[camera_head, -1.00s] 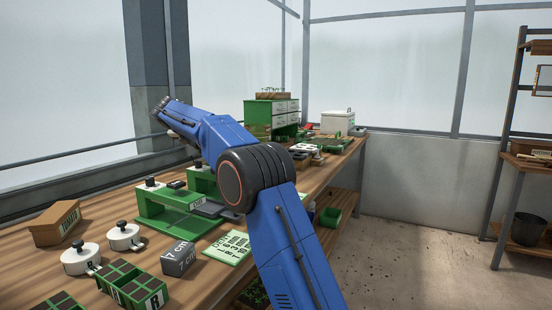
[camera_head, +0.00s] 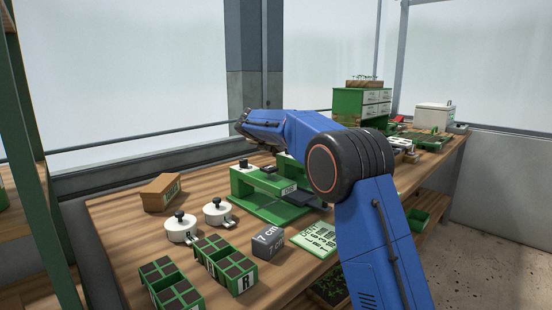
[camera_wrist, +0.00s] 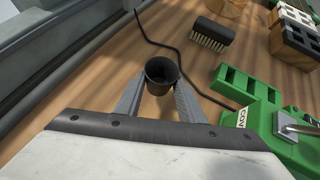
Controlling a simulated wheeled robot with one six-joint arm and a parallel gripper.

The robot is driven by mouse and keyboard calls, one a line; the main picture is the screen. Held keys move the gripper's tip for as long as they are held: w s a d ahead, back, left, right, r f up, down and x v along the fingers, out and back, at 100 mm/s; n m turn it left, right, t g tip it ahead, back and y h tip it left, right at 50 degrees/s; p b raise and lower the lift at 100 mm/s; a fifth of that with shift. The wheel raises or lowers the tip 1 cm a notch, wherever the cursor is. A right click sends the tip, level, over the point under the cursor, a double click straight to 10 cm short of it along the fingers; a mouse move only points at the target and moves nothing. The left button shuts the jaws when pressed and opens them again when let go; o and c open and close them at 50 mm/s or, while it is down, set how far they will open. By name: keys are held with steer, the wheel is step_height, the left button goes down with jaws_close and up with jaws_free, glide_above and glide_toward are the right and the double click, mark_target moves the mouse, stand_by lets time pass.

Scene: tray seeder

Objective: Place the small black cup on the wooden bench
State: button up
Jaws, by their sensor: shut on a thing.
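The small black cup (camera_wrist: 161,77) is in the wrist view, its open mouth towards the camera. My gripper (camera_wrist: 160,88) is shut on it, with one grey finger on each side. The wooden bench (camera_wrist: 115,85) lies behind the cup in the wrist view; I cannot tell how far the cup is above it. In the head view the bench (camera_head: 125,232) runs from the lower left to the back right. The blue arm reaches over it there, and the cup and fingers are hidden.
A green seeder frame (camera_head: 272,207) stands near the arm. A black brush (camera_wrist: 212,34) and a dark cable (camera_wrist: 186,68) lie near the cup. White lidded pots (camera_head: 180,232), a brown box (camera_head: 160,193), a grey block (camera_head: 267,243) and green trays (camera_head: 163,285) fill the bench's near part.

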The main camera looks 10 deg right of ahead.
step_height(320, 180, down, 4)
steer(key=shift+r, duration=0.2)
steer(key=o, duration=1.1)
steer(key=shift+s+r, duration=0.1)
steer(key=v, duration=1.1)
steer(key=shift+s+a+r, duration=0.15)
steer(key=shift+s+r, duration=0.05)
steer(key=shift+s, duration=0.1)
